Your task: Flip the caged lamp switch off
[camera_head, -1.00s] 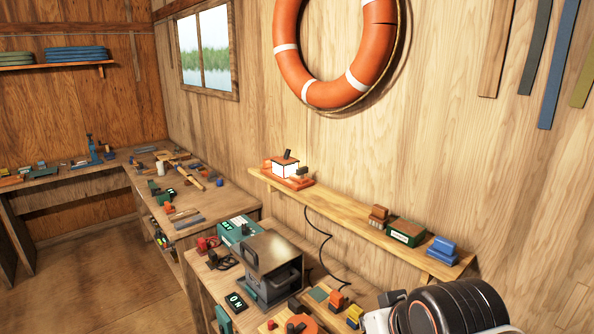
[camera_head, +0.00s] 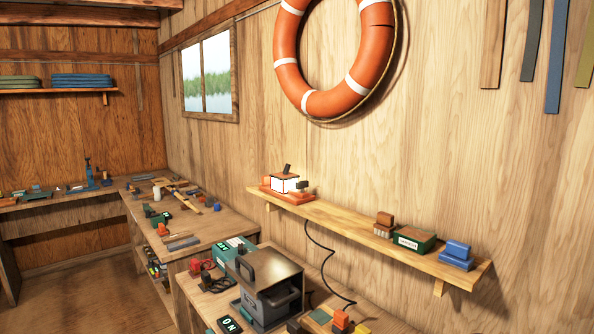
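A small lamp-like unit (camera_head: 284,184) stands on the wall shelf at its left end. It has a bright white body, a brown top with a dark upright piece, and an orange base. A small dark-topped part (camera_head: 302,186) sits at its right side; I cannot tell whether this is the switch or how it is set. A black cord (camera_head: 322,255) hangs from the shelf to the bench, near an orange block (camera_head: 341,318). No cage bars can be made out at this size. My gripper is not in view.
The wall shelf (camera_head: 350,222) also holds a brown block (camera_head: 384,225), a green box (camera_head: 414,239) and a blue block (camera_head: 457,255). A grey metal housing (camera_head: 265,285) and a dark "ON" plate (camera_head: 229,325) are on the bench below. A life ring (camera_head: 290,73) hangs above.

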